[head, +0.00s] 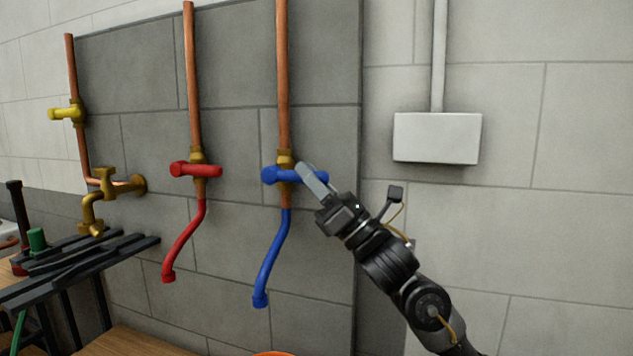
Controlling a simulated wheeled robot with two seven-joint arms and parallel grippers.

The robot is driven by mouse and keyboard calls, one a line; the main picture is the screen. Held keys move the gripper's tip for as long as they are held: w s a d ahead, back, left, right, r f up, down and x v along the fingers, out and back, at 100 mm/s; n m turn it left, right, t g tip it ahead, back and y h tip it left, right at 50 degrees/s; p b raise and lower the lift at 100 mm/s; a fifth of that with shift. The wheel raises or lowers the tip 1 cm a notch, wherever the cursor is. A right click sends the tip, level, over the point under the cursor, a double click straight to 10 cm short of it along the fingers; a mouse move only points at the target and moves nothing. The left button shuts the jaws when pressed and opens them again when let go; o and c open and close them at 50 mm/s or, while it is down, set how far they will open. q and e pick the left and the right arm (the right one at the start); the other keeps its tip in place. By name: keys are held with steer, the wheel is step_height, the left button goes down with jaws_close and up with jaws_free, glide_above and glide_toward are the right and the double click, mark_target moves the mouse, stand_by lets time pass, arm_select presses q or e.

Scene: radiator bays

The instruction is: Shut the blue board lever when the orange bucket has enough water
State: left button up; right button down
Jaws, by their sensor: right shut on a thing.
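The blue lever (272,175) sits crosswise on a brass valve on the right-hand copper pipe of the dark grey board (232,60). A blue spout (268,259) hangs below it, and no stream shows at its mouth. My right gripper (309,175) reaches in from the lower right and is shut on the right end of the blue lever. Its fingers hide part of that end. Only a thin rim of the orange bucket (272,353) shows at the bottom edge, below the spout. Its water level is out of sight. My left gripper is not in view.
A red lever (196,170) with a red spout (183,242) is left of the blue one. A yellow lever (66,113) and brass tap (98,196) are further left. A dark rack (85,262) stands lower left. A white box (437,137) is on the right wall.

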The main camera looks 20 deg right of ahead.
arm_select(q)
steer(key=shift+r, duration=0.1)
arm_select(e)
steer(key=shift+a+f, duration=0.2)
steer(key=shift+a, duration=0.05)
steer(key=c, duration=1.7)
jaws_free()
steer(key=o, duration=0.4)
steer(key=shift+w+a+f, duration=0.1)
steer(key=shift+w+a, duration=0.3)
steer(key=shift+a, duration=0.05)
steer(key=shift+o, duration=0.2)
steer(key=shift+s+d, duration=0.25)
steer(key=shift+d, duration=0.2)
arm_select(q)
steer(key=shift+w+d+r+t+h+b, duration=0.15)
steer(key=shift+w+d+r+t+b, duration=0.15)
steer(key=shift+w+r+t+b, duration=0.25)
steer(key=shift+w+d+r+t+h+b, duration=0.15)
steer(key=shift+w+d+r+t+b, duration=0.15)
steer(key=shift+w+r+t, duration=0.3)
arm_select(e)
steer(key=v, duration=1)
steer(key=shift+s+d, duration=0.2)
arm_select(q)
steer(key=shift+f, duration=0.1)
